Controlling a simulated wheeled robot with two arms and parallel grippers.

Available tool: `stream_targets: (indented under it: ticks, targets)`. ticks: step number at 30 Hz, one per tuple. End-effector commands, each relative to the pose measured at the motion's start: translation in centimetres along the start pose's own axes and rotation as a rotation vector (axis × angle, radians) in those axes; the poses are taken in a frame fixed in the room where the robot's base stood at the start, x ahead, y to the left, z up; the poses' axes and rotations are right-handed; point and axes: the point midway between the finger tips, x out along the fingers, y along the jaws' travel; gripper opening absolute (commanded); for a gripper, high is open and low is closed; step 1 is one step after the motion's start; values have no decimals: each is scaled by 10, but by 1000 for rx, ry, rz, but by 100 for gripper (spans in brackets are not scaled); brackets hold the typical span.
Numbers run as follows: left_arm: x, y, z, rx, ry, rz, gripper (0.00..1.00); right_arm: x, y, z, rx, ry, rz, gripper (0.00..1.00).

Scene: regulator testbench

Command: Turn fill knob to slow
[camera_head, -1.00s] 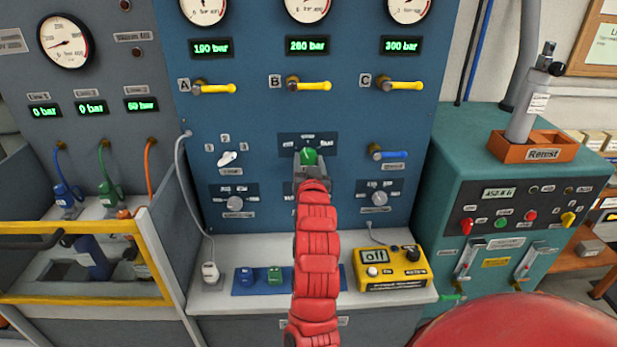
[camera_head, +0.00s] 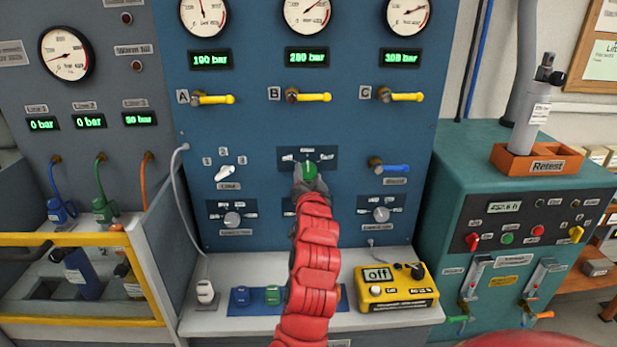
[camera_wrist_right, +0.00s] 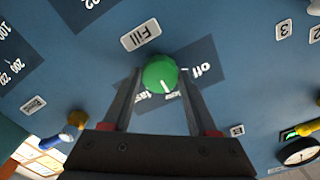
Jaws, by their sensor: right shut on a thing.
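The green fill knob (camera_head: 309,169) sits on a dark label plate (camera_head: 329,158) in the middle of the blue panel. My right gripper (camera_head: 309,176) reaches up to it from below and is shut on it. In the right wrist view, the fingers of the right gripper (camera_wrist_right: 161,85) lie on both sides of the green knob (camera_wrist_right: 160,73), under the "Fill" label (camera_wrist_right: 141,35). The knob's white mark points down in that view, toward the partly hidden "slow" word, between "off" and "fast". My left gripper is out of view.
A white selector (camera_head: 225,172) is left of the knob and a blue valve handle (camera_head: 393,168) is right of it. Yellow levers (camera_head: 312,97) run above. A yellow meter reading "off" (camera_head: 397,289) stands on the shelf below.

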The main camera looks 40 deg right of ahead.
Motion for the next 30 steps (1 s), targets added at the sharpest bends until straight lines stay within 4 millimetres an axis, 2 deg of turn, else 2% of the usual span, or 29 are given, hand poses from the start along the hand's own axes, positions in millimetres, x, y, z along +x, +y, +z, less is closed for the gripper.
stream_targets:
  ticks: [6, 7, 11, 12, 23, 26, 30]
  targets:
    - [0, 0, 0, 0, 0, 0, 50, 0, 0, 0, -1, -1, 0, 3]
    - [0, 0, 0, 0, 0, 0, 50, 0, 0, 0, -1, -1, 0, 62]
    - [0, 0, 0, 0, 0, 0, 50, 0, 0, 0, -1, 0, 0, 86]
    - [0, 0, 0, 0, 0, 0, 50, 0, 0, 0, -1, 0, 0, 89]
    - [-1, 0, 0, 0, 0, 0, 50, -4, 0, 1, -1, -1, 0, 89]
    - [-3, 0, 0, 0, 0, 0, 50, -14, 0, 2, 1, -2, 0, 89]
    - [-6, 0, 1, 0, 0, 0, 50, -38, 0, 2, 0, 2, -3, 89]
